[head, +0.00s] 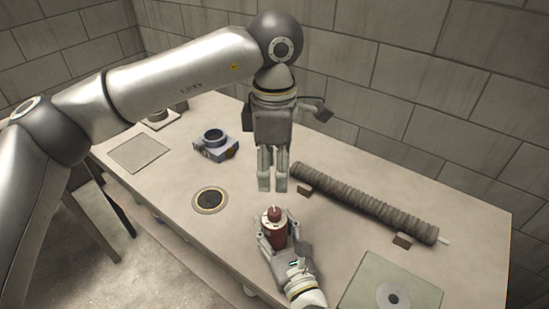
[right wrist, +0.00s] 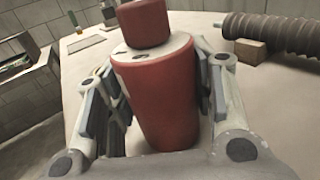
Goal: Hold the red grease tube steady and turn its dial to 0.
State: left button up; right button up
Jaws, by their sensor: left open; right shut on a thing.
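The red grease tube (head: 275,232) stands upright near the front middle of the table, with a pale ring around its top and a smaller red dial (head: 274,213) on it. In the right wrist view the tube (right wrist: 160,95) fills the middle, and its red dial (right wrist: 143,25) is cut by the top edge. My right gripper (head: 275,226) is shut on the tube, with a finger on each side of it. My left gripper (head: 272,187) is open and empty, pointing down above and behind the dial, apart from it. The dial's reading is too small to tell.
A ribbed grey tube (head: 365,205) lies on small blocks at the right. A green-grey plate (head: 365,285) with a disc lies at the front right. A round dark-centred disc (head: 210,200), a blue-grey block with a ring (head: 215,150) and a flat square (head: 138,153) lie left.

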jog(key=o, duration=1.2)
jog(key=shift+c, duration=0.2)
jog(key=shift+s, duration=0.1)
